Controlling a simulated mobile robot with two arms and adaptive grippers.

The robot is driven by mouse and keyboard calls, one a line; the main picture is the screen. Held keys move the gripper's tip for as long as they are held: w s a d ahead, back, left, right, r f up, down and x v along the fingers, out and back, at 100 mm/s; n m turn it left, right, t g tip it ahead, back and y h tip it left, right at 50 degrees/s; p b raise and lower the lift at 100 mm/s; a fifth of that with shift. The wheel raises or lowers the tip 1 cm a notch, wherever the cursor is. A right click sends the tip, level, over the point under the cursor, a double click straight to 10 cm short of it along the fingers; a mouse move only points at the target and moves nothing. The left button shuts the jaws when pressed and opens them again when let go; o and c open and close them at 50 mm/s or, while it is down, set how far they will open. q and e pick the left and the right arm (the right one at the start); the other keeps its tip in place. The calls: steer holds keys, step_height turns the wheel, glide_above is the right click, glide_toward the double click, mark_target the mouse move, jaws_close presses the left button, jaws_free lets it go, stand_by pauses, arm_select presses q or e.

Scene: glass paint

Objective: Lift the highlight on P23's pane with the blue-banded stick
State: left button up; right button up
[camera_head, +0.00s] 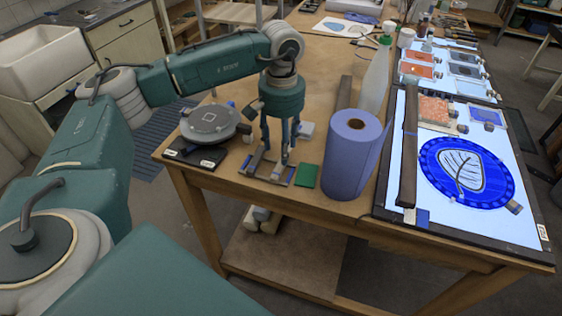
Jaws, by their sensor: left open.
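A round blue painted pane (432,172) with a pale leaf shape lies on the lit panel at the right. Its label is too small to read, so I cannot tell if it is P23. My left gripper (275,152) points down, open, over a small rack (254,172) near the table's front edge. Thin sticks seem to lie in the rack between and below the fingers. I cannot make out a blue band on any of them. The gripper is well left of the pane. My right gripper is out of view.
A blue paper roll (345,170) stands right of the rack, with a green pad (306,175) between. A round grey turntable (210,122) is to the left. A dark bar (409,150) crosses the lit panel (470,228). A clear bottle (375,82) stands behind the roll.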

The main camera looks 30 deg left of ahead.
arm_select(q)
steer(key=shift+w+f, duration=0.1)
steer(key=shift+f, duration=0.2)
steer(key=f+p, duration=0.2)
steer(key=f, duration=0.1)
steer(key=f+p, duration=0.1)
steer(key=shift+s+d+f, duration=0.15)
steer(key=shift+s+d, duration=0.05)
steer(key=shift+s, duration=0.1)
steer(key=shift+f, duration=0.45)
steer(key=shift+w, duration=0.1)
steer(key=shift+c, duration=0.8)
steer(key=c, duration=0.8)
jaws_close()
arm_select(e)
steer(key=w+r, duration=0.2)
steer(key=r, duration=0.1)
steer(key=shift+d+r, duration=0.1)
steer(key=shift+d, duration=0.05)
